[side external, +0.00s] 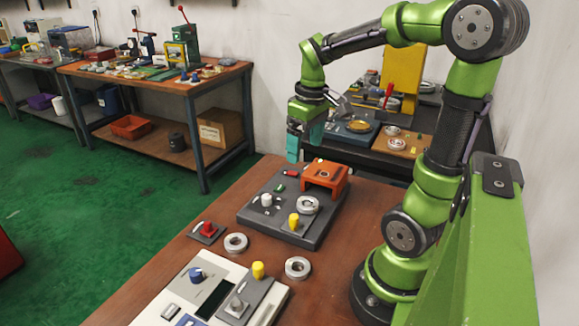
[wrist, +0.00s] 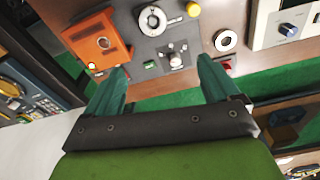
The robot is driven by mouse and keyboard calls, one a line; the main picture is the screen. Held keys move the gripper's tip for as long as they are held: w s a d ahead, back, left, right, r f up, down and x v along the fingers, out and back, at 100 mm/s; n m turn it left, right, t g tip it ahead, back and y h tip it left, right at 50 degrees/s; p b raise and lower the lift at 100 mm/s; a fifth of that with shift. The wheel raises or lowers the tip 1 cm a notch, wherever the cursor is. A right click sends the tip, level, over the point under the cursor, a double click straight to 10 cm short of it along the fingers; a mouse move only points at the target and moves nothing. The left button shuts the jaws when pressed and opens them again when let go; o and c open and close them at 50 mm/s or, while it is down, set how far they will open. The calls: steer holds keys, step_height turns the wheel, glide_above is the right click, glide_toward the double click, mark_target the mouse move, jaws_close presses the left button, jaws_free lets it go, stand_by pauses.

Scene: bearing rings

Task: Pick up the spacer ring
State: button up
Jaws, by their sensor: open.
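Three silvery rings show in the side view, and I cannot tell which one is the spacer ring. One ring (side external: 307,205) lies on the dark board, beside the yellow knob. Another ring (side external: 228,243) lies on the wooden table left of the board, and a third ring (side external: 289,268) lies nearer the camera. In the wrist view I see the board's ring (wrist: 143,20) and one table ring (wrist: 218,40). My gripper (side external: 303,152) is open and empty, high above the far side of the board. Its teal fingers also show in the wrist view (wrist: 162,66), apart from every ring.
The dark board (side external: 257,219) carries an orange block (side external: 325,176), a white knob (side external: 266,199) and a yellow knob (side external: 293,221). A red knob (side external: 208,228) and a light control panel (side external: 160,306) are nearby. A cluttered bench (side external: 385,150) stands behind.

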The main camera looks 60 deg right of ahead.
mark_target(308, 203)
steer(key=f+n, duration=0.1)
steer(key=f, duration=0.4)
steer(key=f+n, duration=0.1)
steer(key=f, duration=0.4)
steer(key=d+f+n+g, duration=0.1)
steer(key=f, duration=0.5)
steer(key=shift+s, duration=0.4)
